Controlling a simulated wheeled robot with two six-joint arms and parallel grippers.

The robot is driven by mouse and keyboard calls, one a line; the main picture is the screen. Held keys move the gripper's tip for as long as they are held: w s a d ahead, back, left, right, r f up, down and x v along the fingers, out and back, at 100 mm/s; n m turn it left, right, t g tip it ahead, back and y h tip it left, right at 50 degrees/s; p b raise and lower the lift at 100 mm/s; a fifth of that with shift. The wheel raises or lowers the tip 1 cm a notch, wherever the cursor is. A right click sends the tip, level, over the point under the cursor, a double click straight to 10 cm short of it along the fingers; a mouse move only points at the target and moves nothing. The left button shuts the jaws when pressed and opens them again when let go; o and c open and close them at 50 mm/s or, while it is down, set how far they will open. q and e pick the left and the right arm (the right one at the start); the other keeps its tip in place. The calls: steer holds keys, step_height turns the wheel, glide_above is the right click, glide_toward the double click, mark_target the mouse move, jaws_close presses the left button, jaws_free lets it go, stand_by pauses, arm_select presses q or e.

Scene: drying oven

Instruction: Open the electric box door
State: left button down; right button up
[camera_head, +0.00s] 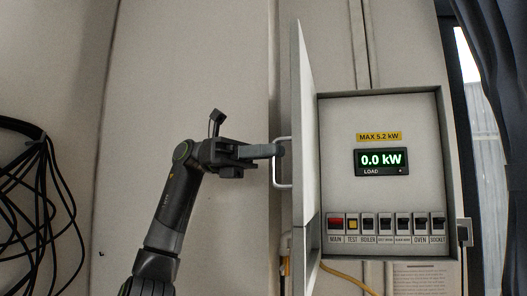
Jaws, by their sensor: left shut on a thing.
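The electric box (385,110) is on the wall at right of centre. Its door (301,130) stands swung open on the left side, seen nearly edge-on, so the inside shows. A pale bar handle (281,183) is on the door's left-facing side. My left gripper (280,150) comes in from the left and is shut on the handle at its upper middle. Inside the box are a lit display (381,161) reading 0.0 kW and a row of labelled switches (386,224). My right gripper is not in view.
Black cables (40,180) hang on the wall at far left. A dark curtain (495,60) hangs at the right edge. A plug with a cord (463,233) sits right of the box. A yellow cable (345,278) runs below.

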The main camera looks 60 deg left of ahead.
arm_select(q)
steer(key=shift+a+r, duration=0.1)
steer(key=c, duration=1.8)
jaws_free()
steer(key=shift+w, duration=0.1)
steer(key=shift+o, duration=1.3)
steer(key=shift+w, duration=0.15)
steer(key=p+v, duration=0.2)
steer(key=v, duration=1)
steer(key=shift+p, duration=0.4)
steer(key=shift+w+f, duration=0.1)
steer(key=shift+f, duration=0.15)
